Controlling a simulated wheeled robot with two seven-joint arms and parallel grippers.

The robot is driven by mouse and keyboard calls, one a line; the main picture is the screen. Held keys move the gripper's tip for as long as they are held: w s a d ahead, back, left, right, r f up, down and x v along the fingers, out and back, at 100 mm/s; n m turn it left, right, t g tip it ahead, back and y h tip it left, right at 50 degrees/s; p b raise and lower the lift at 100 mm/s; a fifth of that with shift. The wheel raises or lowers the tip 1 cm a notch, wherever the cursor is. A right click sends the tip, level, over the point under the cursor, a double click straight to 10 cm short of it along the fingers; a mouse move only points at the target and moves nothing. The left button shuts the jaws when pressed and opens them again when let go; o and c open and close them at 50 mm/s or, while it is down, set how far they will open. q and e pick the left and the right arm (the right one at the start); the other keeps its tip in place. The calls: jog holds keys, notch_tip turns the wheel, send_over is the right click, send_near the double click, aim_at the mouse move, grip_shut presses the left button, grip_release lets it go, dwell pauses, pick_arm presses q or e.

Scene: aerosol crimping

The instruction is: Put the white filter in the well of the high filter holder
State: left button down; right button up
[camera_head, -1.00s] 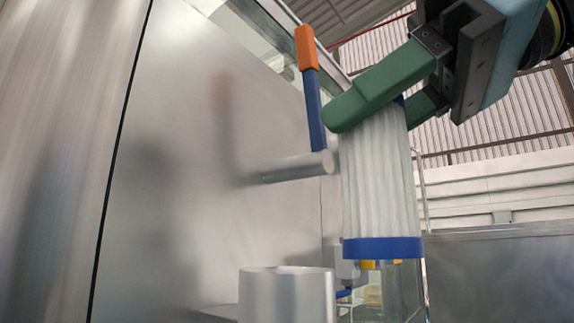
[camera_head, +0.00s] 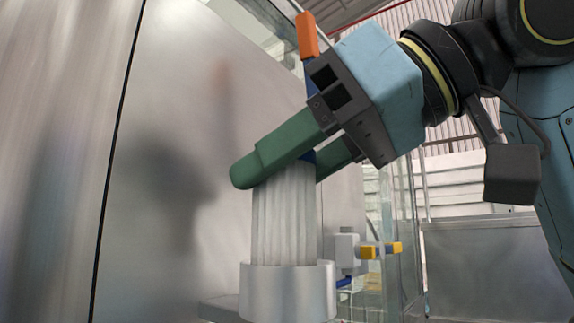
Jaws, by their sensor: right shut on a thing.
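The white pleated filter (camera_head: 284,222) stands upright at the metal filter holder (camera_head: 288,292), a round silver cup at the bottom of the view. The filter's lower end, with its blue bottom ring, is hidden by the holder's wall, so it appears to be inside the well. How deep it sits cannot be seen. My right gripper (camera_head: 285,160) has green fingers and is shut on the filter's top, coming in from the upper right. A bit of blue cap shows between the fingers. My left gripper is not in view.
A blue lever with an orange handle (camera_head: 308,36) stands behind my gripper, close to it. A flat metal panel (camera_head: 185,150) fills the left. A small grey fitting with a yellow-ended part (camera_head: 380,250) is right of the holder.

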jog(key=shift+f, duration=0.2)
jog(key=o, duration=1)
jog(key=shift+r, duration=0.2)
jog(key=shift+d+r, duration=0.15)
jog(key=shift+d, duration=0.1)
jog(key=v, duration=1.1)
jog(key=shift+s+d, duration=0.2)
jog(key=shift+r, duration=0.1)
